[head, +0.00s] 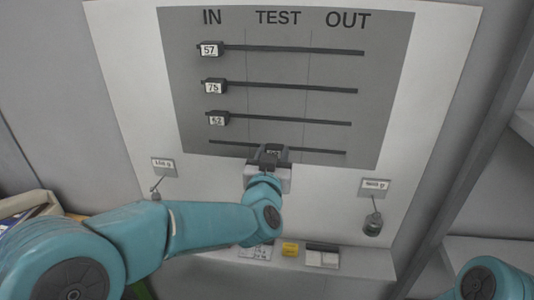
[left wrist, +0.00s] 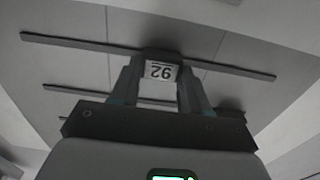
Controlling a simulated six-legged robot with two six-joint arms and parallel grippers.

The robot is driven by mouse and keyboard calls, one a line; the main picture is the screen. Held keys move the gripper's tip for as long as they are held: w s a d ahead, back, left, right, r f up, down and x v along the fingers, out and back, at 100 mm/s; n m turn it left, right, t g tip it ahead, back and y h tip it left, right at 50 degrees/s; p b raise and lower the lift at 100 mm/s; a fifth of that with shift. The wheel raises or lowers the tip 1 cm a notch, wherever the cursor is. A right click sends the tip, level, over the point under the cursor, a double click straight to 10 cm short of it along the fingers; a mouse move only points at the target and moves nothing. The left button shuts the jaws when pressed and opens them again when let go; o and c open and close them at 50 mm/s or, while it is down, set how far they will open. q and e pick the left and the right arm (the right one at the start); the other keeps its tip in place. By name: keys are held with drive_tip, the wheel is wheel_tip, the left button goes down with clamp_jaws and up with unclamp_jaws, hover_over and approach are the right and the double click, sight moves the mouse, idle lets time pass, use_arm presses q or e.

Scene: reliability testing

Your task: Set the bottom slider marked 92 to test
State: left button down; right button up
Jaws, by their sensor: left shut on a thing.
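The bottom slider marked 92 (head: 272,153) is on the lowest rail (head: 325,151) of the grey panel (head: 345,105). It stands under the TEST heading, between the two thin divider lines. My left gripper (head: 269,150) is shut on this slider, and its fingers hide part of it. In the left wrist view the 92 label (left wrist: 161,70) appears upside down between the two fingers (left wrist: 159,85). Part of my right arm shows at the lower right of the head view, but its gripper is out of view.
Sliders marked 57 (head: 209,50), 75 (head: 213,87) and 52 or 62 (head: 217,120) sit at the IN end of the upper rails. Small weights hang at left (head: 155,193) and right (head: 373,225). A ledge (head: 345,262) with a yellow block (head: 290,249) is below.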

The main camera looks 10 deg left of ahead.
use_arm(q)
drive_tip(key=c, duration=0.5)
unclamp_jaws()
drive_tip(key=shift+s, duration=0.2)
drive_tip(key=s+b, duration=0.1)
drive_tip(key=s, duration=0.4)
drive_tip(key=s+b, duration=0.1)
drive_tip(key=s, duration=0.4)
drive_tip(key=s+b, duration=0.1)
drive_tip(key=s, duration=0.5)
drive_tip(key=shift+a, duration=0.3)
